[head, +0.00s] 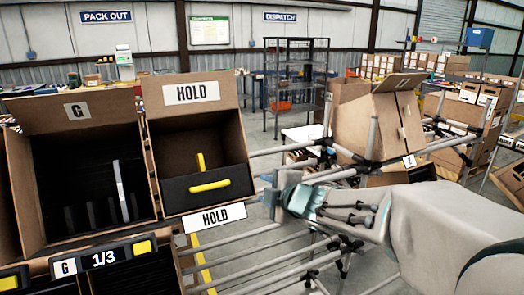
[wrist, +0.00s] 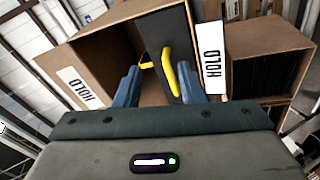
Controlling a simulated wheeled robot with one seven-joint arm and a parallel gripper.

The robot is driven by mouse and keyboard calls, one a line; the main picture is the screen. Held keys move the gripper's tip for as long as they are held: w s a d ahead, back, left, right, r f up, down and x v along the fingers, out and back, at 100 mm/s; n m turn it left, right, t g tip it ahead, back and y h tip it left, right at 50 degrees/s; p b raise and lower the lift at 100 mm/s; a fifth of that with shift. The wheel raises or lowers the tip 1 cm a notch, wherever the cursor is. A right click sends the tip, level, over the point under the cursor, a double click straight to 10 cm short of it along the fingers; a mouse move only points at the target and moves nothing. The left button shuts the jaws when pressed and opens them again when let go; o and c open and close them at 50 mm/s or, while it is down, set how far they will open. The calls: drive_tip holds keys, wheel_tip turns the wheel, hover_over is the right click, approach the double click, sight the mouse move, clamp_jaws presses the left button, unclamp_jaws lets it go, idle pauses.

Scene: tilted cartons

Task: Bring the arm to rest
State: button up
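My gripper (wrist: 158,66) shows in the wrist view with its two blue fingers spread apart and no object held between them. Beyond the fingers is the HOLD carton (wrist: 115,45), with a dark insert bearing yellow handles inside. In the head view my gripper (head: 268,190) is just right of the HOLD carton (head: 222,128) and apart from it. My arm (head: 425,225) reaches in from the right. The HOLD carton is tilted, its opening facing me; a yellow bar (head: 209,186) is on its dark front part.
A carton marked G (head: 78,170) stands left of the HOLD carton, with a 1/3 display (head: 103,259) below. Metal rails (head: 260,257) run below my gripper. A tall brown carton (head: 372,122) stands behind my arm.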

drive_tip(key=s+d+f+m+g+h, duration=0.1)
drive_tip(key=s+d+f+m+h, duration=0.1)
drive_tip(key=s+d+m+h, duration=0.35)
drive_tip(key=s+d+f+m+h, duration=0.25)
drive_tip(key=d+m, duration=0.35)
drive_tip(key=d, duration=0.3)
drive_tip(key=s+f+m+g, duration=0.3)
drive_tip(key=s+m+g, duration=0.1)
drive_tip(key=s, duration=0.5)
drive_tip(key=s+d+f+m+g, duration=0.1)
drive_tip(key=s+f+m+g, duration=0.2)
drive_tip(key=s, duration=0.5)
drive_tip(key=m+g, duration=0.1)
drive_tip(key=m, duration=0.1)
drive_tip(key=shift+s+d+f+m, duration=0.15)
drive_tip(key=shift+s+f+m, duration=0.2)
